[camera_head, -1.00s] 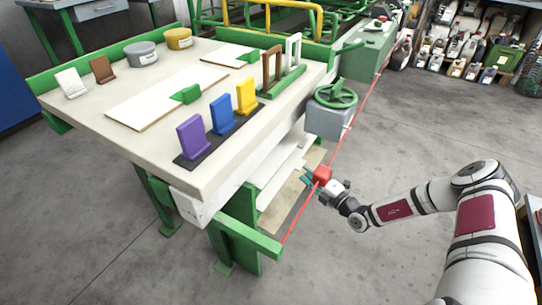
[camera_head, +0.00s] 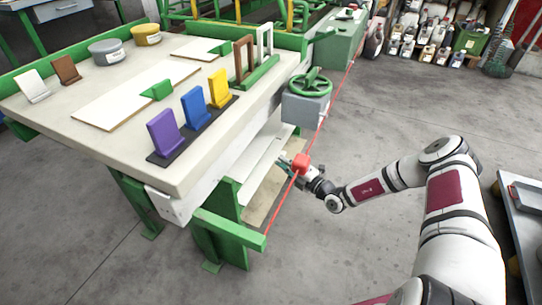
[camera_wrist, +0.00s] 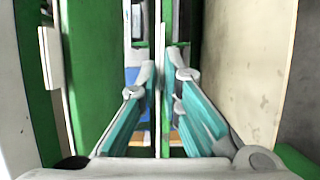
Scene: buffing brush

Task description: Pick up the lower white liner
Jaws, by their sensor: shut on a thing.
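My gripper (camera_head: 285,161) reaches in at the right side of the bench, low, beside the white boards under the tabletop. In the wrist view, its two teal fingers (camera_wrist: 163,82) are closed in on the edge of a thin white liner (camera_wrist: 160,45) seen edge-on between them. In the head view, the lower white liner (camera_head: 257,180) lies under the bench as a pale slanted board, and my gripper is at its right edge. The exact contact is too small to tell in the head view.
The bench top (camera_head: 120,140) carries purple, blue and yellow blocks (camera_head: 190,122) and two tins (camera_head: 125,45). A handwheel (camera_head: 310,82) on a grey box sits above my gripper. A red line (camera_head: 285,200) runs along this side.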

